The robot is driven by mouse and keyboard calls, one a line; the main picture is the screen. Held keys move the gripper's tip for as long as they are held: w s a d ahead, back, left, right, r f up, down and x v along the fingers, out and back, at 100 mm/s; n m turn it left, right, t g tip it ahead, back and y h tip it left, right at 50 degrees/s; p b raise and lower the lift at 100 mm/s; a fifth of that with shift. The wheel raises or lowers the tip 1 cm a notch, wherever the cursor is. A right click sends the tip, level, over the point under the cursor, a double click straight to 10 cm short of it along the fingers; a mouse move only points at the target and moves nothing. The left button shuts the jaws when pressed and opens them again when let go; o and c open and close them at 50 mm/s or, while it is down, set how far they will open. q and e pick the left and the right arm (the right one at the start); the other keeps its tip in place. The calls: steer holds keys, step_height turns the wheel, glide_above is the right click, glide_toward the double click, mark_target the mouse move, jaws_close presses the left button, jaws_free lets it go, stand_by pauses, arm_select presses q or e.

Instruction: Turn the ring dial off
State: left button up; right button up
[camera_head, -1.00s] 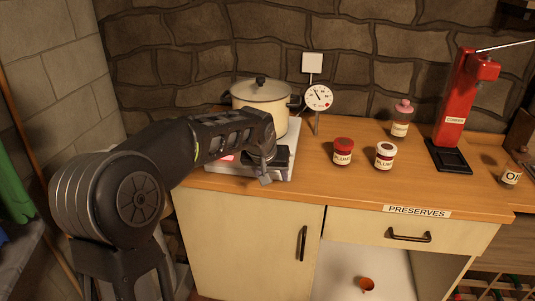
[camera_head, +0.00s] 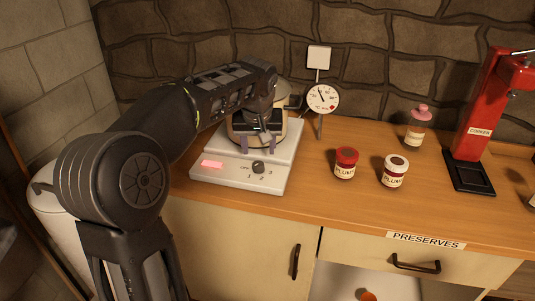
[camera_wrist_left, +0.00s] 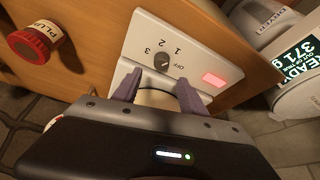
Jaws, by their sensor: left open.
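The ring dial (camera_head: 258,167) is a small dark knob on the sloped white front panel of the hot plate (camera_head: 214,180), with OFF, 1, 2 and 3 printed around it. It also shows in the left wrist view (camera_wrist_left: 162,58); I cannot tell for sure which mark it points at. A pink lamp (camera_head: 212,164) glows on the panel's left. My left gripper (camera_head: 257,146) is open and empty, above the hot plate behind the dial and in front of the pot (camera_head: 283,97). In the left wrist view its fingers (camera_wrist_left: 159,88) are spread, apart from the dial. My right gripper is out of view.
A round gauge (camera_head: 323,98) stands right of the pot, which my arm partly hides. Two plum jars (camera_head: 346,162) stand on the wooden counter (camera_head: 310,206), a pink-topped jar (camera_head: 416,128) and red corker (camera_head: 474,120) farther right. The counter between hot plate and jars is clear.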

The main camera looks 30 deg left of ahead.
mark_target(259, 164)
arm_select(q)
steer(key=shift+x, duration=3.85)
steer(key=shift+s, duration=0.15)
jaws_close()
